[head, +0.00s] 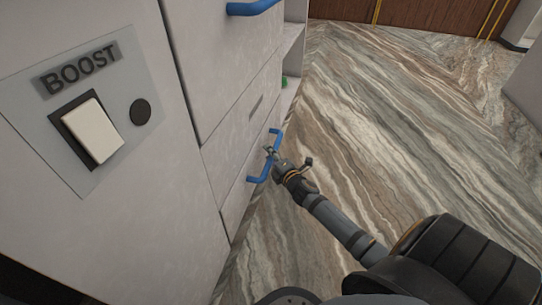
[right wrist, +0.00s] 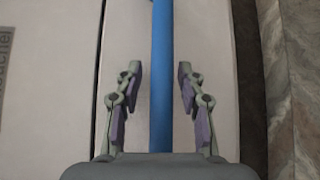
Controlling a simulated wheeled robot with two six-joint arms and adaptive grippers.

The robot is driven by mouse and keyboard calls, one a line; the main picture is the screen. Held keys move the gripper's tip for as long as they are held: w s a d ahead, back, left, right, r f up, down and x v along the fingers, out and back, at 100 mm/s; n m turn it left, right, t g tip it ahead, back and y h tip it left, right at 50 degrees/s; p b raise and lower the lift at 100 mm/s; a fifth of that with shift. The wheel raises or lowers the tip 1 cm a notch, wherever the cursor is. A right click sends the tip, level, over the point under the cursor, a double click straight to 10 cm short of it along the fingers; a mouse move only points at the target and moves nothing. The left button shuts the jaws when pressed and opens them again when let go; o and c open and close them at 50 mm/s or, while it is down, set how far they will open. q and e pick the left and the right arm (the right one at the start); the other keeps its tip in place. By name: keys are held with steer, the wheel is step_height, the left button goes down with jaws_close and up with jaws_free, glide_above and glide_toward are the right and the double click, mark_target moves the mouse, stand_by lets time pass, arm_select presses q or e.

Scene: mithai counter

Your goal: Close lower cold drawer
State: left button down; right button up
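The lower drawer (head: 237,205) is at the bottom of the pale cabinet in the head view and carries a blue bar handle (head: 257,180). It looks flush or nearly flush with the cabinet; I cannot tell if a small gap remains. My right gripper (head: 269,153) is at this handle. In the right wrist view, the blue handle (right wrist: 162,60) runs between the two fingers of my right gripper (right wrist: 160,82). The fingers are spread, with clear space on both sides of the bar. My left gripper is not in view.
A panel with a grey label (head: 256,106) sits above the lower drawer. Another blue handle (head: 252,8) is higher up. A white BOOST switch (head: 94,131) is on the left cabinet face. The streaked stone floor (head: 370,100) to the right is clear.

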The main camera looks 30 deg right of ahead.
steer(key=shift+s, duration=0.1)
steer(key=s+a+r, duration=0.1)
steer(key=s, duration=1)
steer(key=shift+s+r, duration=0.35)
steer(key=shift+s, duration=0.05)
